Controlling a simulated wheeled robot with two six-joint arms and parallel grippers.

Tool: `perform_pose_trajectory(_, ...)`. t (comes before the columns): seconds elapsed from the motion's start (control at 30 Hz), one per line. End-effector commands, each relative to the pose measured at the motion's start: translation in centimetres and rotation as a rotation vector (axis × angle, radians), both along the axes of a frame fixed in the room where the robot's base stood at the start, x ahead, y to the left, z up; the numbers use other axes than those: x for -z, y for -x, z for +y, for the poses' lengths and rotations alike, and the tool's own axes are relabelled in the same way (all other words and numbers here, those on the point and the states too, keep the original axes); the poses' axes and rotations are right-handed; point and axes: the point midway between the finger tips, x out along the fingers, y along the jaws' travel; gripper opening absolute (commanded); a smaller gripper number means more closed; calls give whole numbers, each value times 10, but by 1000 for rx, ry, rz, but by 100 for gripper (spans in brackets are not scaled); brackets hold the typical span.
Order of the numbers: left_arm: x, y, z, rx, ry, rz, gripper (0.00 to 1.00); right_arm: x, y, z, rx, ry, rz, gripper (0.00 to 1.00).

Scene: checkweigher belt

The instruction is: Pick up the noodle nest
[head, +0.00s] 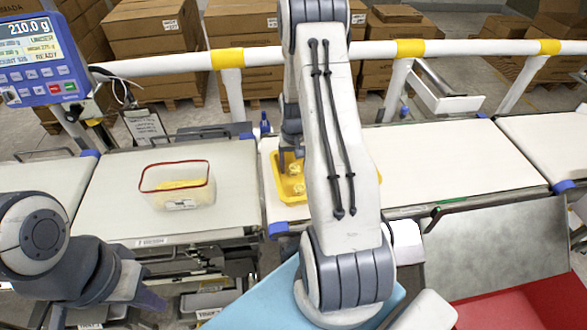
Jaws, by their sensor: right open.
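Pale yellow noodle nests (298,187) lie in a yellow tray (275,190) on the belt at the centre. My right arm crosses in front and hides most of the tray, so I cannot count the nests. My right gripper (291,152) is open, pointing down over the tray's far left part, and is mostly hidden; I cannot tell whether it touches a nest. A clear tub (200,190) with a red rim stands on the left belt section with yellow contents low inside. My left gripper (150,299) is at the lower left, in front of the belt; its jaw opening does not show clearly.
A white rail (270,55) with yellow bands runs behind the belt. The belt to the right (450,165) is bare. A red surface (530,305) and a blue surface (250,305) lie in front.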

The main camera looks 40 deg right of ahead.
Motion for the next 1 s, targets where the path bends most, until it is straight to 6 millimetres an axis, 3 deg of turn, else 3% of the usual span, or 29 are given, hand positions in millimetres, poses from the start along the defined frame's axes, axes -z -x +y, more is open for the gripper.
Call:
perform_pose_trajectory(0.13,0,0,0,0,0,0,0,0,0,0,0,1,-1,71)
perform_pose_trajectory(0.3,0,0,0,0,0,0,0,0,0,0,0,0,0,6)
perform_pose_trajectory(0.33,0,0,0,0,0,0,0,0,0,0,0,0,0,3)
perform_pose_trajectory(0.73,3,0,0,0,0,0,0,-8,0,-1,1,2,-2,2)
perform_pose_trajectory(0.97,14,0,0,0,0,0,0,-43,-1,-1,1,4,-7,2)
perform_pose_trajectory(1.0,16,0,0,0,0,0,0,-47,11,-2,5,2,-2,2)
